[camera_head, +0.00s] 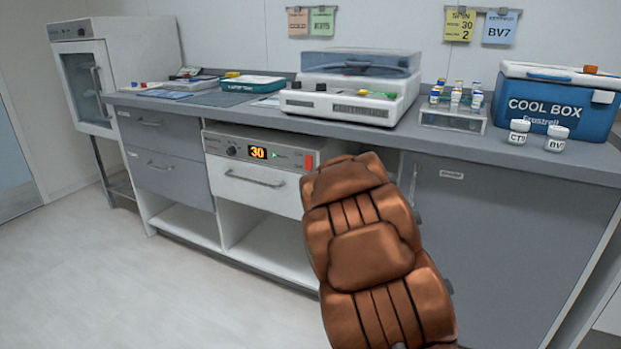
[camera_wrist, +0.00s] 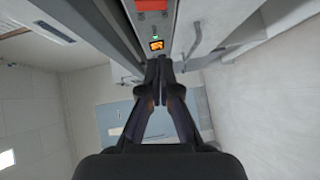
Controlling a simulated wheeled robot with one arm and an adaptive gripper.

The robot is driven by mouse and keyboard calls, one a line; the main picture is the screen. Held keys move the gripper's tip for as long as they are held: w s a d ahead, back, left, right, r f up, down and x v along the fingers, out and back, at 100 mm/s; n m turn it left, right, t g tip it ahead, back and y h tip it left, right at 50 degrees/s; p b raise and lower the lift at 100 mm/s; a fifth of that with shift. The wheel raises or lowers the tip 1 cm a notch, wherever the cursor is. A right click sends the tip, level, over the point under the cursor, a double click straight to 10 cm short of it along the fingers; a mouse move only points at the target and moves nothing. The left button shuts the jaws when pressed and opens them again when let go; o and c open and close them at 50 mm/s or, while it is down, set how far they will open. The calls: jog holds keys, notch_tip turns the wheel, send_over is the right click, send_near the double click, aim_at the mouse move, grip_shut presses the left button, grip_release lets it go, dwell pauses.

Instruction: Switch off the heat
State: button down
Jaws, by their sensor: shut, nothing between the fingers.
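The warming unit's control panel (camera_head: 240,150) sits above a white drawer under the counter. Its display (camera_head: 257,153) is lit and reads 30 in orange. The head view does not clearly show the gripper.
On the counter (camera_head: 470,148) stand a centrifuge-like machine (camera_head: 345,108), a vial rack (camera_head: 452,120), a blue cool box (camera_head: 556,100), two white jars and a green tray (camera_head: 252,84). A drawer handle (camera_head: 253,179) juts out below the panel. The floor at left is clear.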

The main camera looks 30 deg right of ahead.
jog(key=b, duration=0.2)
send_near(305, 167)
jog(key=w+a, duration=0.2)
jog(key=w, duration=0.2)
jog(key=shift+w+d+f+b, duration=0.1)
jog(key=shift+w+d, duration=0.25)
jog(key=shift+d, duration=0.25)
jog(key=shift+w+d+f+b, duration=0.15)
jog(key=shift+w+d, duration=0.15)
jog(key=shift+d, duration=0.25)
jog(key=shift+w+d+f+b, duration=0.1)
jog(key=shift+w+d, duration=0.25)
jog(key=shift+d, duration=0.25)
jog(key=shift+d+f+b, duration=0.1)
jog(key=shift+b, duration=0.4)
jog(key=shift+f+b, duration=0.1)
jog(key=shift+b, duration=0.35)
jog(key=shift+r, duration=0.25)
jog(key=shift+f, duration=0.1)
